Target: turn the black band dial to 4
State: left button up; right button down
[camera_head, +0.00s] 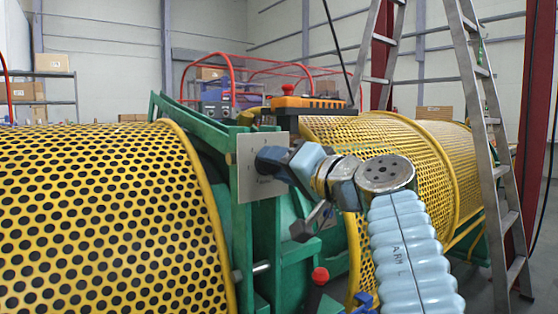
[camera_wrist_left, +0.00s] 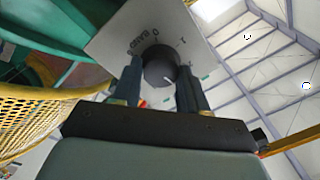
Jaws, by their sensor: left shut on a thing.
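The black band dial (camera_wrist_left: 158,71) sits on a pale square plate (camera_wrist_left: 118,42) in the left wrist view. The plate carries the word BAND, a 0 and other marks around the dial; some are too small or hidden to read. A white pointer line on the dial points to the lower right of that picture. My left gripper (camera_wrist_left: 160,67) is shut on the dial, one finger on each side. In the head view the plate (camera_head: 247,178) stands on a green frame, and my left gripper (camera_head: 268,160) reaches it from the right, hiding the dial. My right gripper is not in view.
Yellow perforated guards (camera_head: 95,225) stand left of the plate and behind my arm (camera_head: 380,135). Green machine frame (camera_head: 268,245) lies below the plate, with a red knob (camera_head: 320,275). A ladder (camera_head: 485,130) stands at the right.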

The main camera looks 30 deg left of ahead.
pick_arm(q)
jog(key=m+t+p, duration=0.1)
jog(key=m+p, duration=0.2)
jog(key=m, duration=0.9)
jog(key=shift+f, duration=0.15)
dwell(0.5)
jog(key=o, duration=1)
jog(key=shift+o, duration=0.2)
jog(key=shift+s, duration=0.1)
